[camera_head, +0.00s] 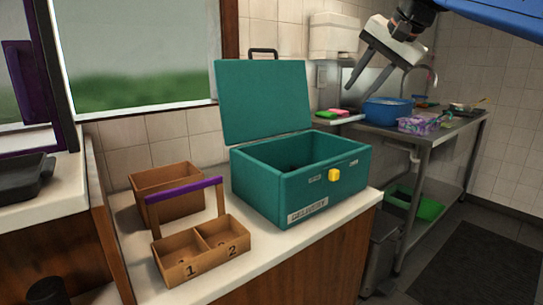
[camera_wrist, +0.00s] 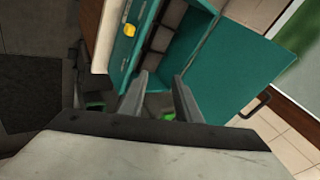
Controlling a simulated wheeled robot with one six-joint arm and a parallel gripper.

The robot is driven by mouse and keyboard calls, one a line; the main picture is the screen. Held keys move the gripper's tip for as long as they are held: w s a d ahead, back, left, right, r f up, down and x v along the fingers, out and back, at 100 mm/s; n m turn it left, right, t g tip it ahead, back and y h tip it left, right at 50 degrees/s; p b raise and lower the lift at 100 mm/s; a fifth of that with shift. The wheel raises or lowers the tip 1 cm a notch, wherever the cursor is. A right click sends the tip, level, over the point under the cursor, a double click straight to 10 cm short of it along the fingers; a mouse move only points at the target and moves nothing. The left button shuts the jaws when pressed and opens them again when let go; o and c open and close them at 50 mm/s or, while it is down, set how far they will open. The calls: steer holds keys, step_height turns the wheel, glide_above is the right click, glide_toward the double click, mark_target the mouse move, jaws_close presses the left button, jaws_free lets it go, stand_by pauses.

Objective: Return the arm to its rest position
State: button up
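My gripper (camera_head: 378,78) is raised at the upper right of the head view, with its two fingers apart and nothing between them. In the wrist view its fingers (camera_wrist: 160,100) also stand apart with a gap. The blue arm above it is mine. The gripper is in the air, to the right of the open lid of the teal box and clear of it. The teal box (camera_head: 262,193) stands on the counter with its lid (camera_head: 262,100) up. The box also shows in the wrist view (camera_wrist: 138,50). The box's bottom is mostly hidden in the head view.
A two-compartment wooden caddy (camera_head: 203,265) with a purple handle stands front left on the counter (camera_head: 240,272). A plain wooden box (camera_head: 166,178) is behind it.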

steer(key=s+d+f+n+h, duration=0.1)
steer(key=s+d+f+n, duration=0.1)
steer(key=s+f, duration=0.7)
steer(key=s+d+f+n+g+h, duration=0.1)
steer(key=s+d+f+n, duration=0.1)
steer(key=s+f, duration=0.8)
steer(key=s+d+f+n+g+h, duration=0.1)
steer(key=s+d+f+n, duration=0.2)
steer(key=s+f, duration=0.7)
step_height(320, 180, down, 12)
steer(key=shift+f+h, duration=0.15)
steer(key=shift+h, duration=0.15)
